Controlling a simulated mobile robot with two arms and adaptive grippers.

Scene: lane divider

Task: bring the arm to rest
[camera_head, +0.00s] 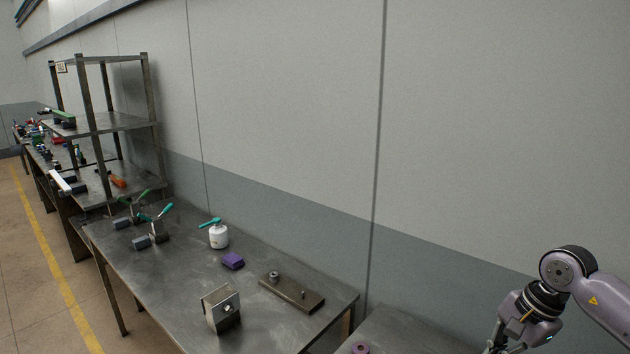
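One arm of mine, the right arm, comes in from the right edge in the head view. Its lilac and black wrist is bent down at the lower right. The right gripper (497,346) is mostly cut off by the bottom edge, so I cannot tell whether it is open or shut. It hangs over or in front of a second metal surface (420,335), apart from the bench objects. My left gripper is not in view.
A shelf rack (103,125) stands behind left. A purple ring (360,348) lies at the bottom.

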